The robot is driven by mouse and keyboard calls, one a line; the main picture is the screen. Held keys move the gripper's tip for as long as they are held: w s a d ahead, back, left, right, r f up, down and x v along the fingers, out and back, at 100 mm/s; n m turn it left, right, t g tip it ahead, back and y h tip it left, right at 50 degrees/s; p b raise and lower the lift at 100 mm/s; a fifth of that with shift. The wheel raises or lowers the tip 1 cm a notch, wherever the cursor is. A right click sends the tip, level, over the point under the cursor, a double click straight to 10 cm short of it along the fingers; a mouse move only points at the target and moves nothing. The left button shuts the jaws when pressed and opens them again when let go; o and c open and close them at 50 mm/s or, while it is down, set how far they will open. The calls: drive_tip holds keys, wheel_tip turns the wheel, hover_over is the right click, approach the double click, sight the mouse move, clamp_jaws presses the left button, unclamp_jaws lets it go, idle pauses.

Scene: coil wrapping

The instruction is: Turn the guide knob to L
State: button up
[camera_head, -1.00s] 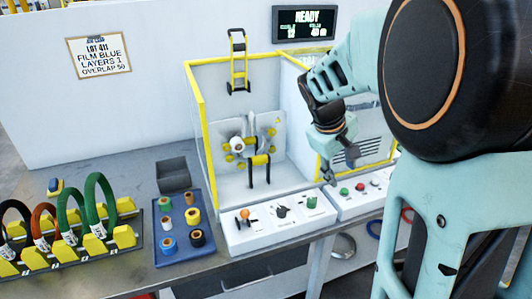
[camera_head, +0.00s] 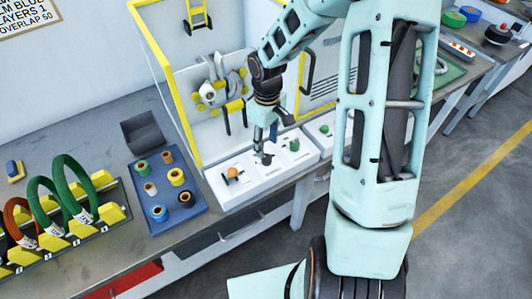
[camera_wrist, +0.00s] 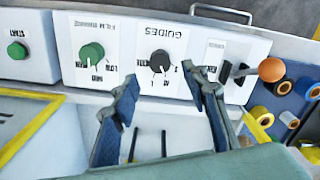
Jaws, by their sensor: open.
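The guide knob (camera_wrist: 160,61) is a black round knob on a white panel plate marked GUIDES, which appears upside down in the wrist view. Small letters sit around its lower edge; which one its pointer faces is too small to tell. In the head view the knob (camera_head: 266,159) is partly covered by my gripper (camera_head: 264,146), which points down above it. In the wrist view my gripper (camera_wrist: 161,80) is open and empty, its two blue-grey fingers spread to either side of the knob. The fingers appear apart from it.
A green film tension knob (camera_wrist: 91,54) and a lever with an orange ball (camera_wrist: 271,69) flank the guide knob. A blue tray (camera_head: 187,222) of spools and a rack of coils stand left. The yellow-framed wrapping enclosure (camera_head: 168,80) rises behind.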

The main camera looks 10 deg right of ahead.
sight(266, 157)
wheel_tip(266, 157, down, 6)
drive_tip(key=shift+f, duration=0.25)
clamp_jaws()
idle(0.4)
drive_tip(key=shift+w, duration=0.1)
drive_tip(key=m+b, duration=0.3)
drive_tip(key=m, duration=0.1)
drive_tip(key=shift+f, duration=0.15)
drive_tip(key=shift+m+b, duration=1.5)
drive_tip(key=shift+m, duration=0.8)
drive_tip(key=shift+r, duration=0.2)
